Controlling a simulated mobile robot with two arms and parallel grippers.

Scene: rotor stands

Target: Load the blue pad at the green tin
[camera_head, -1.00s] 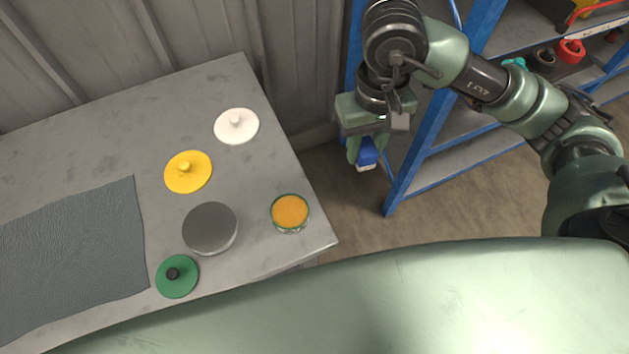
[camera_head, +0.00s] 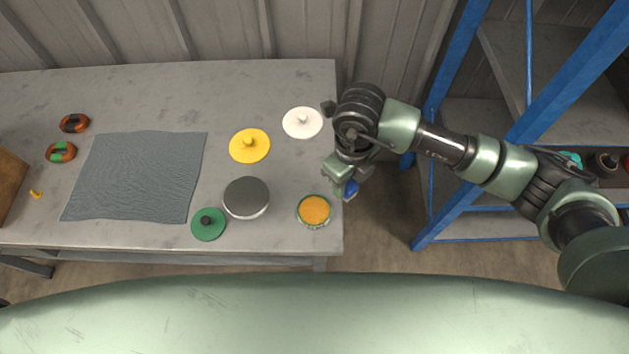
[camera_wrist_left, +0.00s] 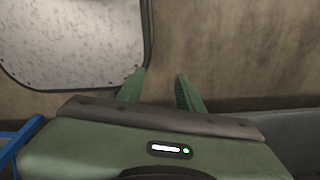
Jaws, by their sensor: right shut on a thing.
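The tin with a green rim and an orange top (camera_head: 313,210) stands near the right front corner of the grey table. A small blue thing (camera_head: 351,188), which looks like the blue pad, shows at the right gripper (camera_head: 345,187). That gripper is shut on it, pointing down just right of and behind the tin, about at the table's right edge. The fingertips are mostly hidden by the wrist. My left gripper (camera_wrist_left: 159,76) shows only in the left wrist view; its two fingers are apart with nothing between them.
On the table (camera_head: 262,80) are a grey round tin (camera_head: 246,198), a green disc with black knob (camera_head: 208,226), a yellow disc (camera_head: 249,147), a white disc (camera_head: 302,123), a grey mat (camera_head: 140,175) and two orange rings (camera_head: 75,123). A blue-framed shelf (camera_head: 480,180) stands right.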

